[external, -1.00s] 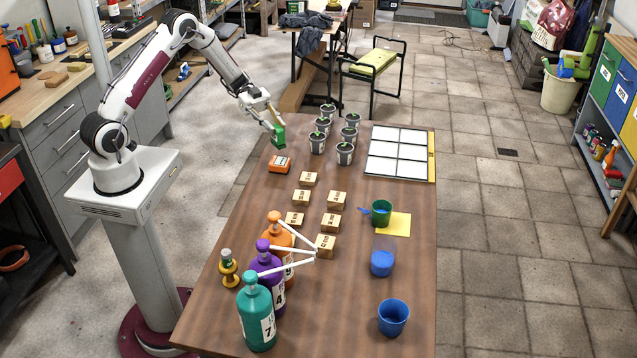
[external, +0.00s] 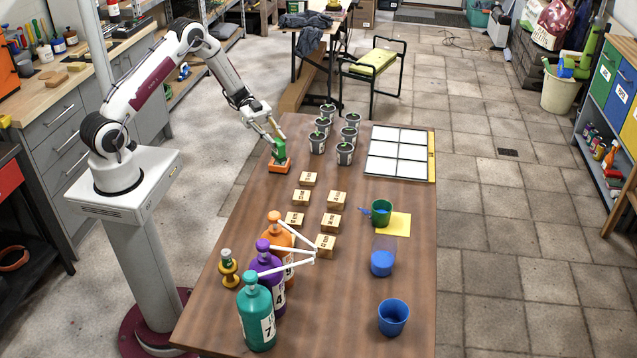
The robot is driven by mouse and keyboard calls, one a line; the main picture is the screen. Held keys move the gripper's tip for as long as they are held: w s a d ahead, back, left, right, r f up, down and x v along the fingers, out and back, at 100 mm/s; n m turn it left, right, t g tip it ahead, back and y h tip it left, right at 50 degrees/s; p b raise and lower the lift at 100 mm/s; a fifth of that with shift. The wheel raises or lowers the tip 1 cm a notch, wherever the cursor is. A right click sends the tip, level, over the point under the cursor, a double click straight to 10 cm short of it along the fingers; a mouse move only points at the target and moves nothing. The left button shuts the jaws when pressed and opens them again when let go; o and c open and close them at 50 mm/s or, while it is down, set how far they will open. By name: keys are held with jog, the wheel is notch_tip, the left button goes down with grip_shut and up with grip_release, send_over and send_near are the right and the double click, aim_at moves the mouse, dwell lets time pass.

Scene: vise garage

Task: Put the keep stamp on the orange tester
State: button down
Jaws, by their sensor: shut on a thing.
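The orange tester (external: 279,168) is a small orange box on the far left part of the brown table. My gripper (external: 277,139) is shut on a green block-shaped thing, which I take for the keep stamp (external: 279,151). The stamp is upright directly over the tester, and its lower end appears to meet the tester's top. I cannot tell from this view whether it rests there. The stamp's upper part is partly hidden by the fingers.
Several small potted seedlings (external: 345,152) stand right of the tester. Several labelled wooden blocks (external: 309,179) are nearer. Large bottles (external: 257,314), a green cup (external: 381,211) and blue cups (external: 393,318) stand toward the front.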

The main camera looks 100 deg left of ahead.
jog(key=shift+f, duration=0.45)
jog(key=shift+f, duration=0.1)
jog(key=c, duration=1.8)
grip_release()
jog(key=shift+s+a+r, duration=0.1)
jog(key=shift+r, duration=0.1)
jog(key=v, duration=1.1)
jog(key=shift+s+a+r, duration=0.1)
jog(key=shift+s+a, duration=0.1)
jog(key=shift+a, duration=0.1)
jog(key=shift+w, duration=0.15)
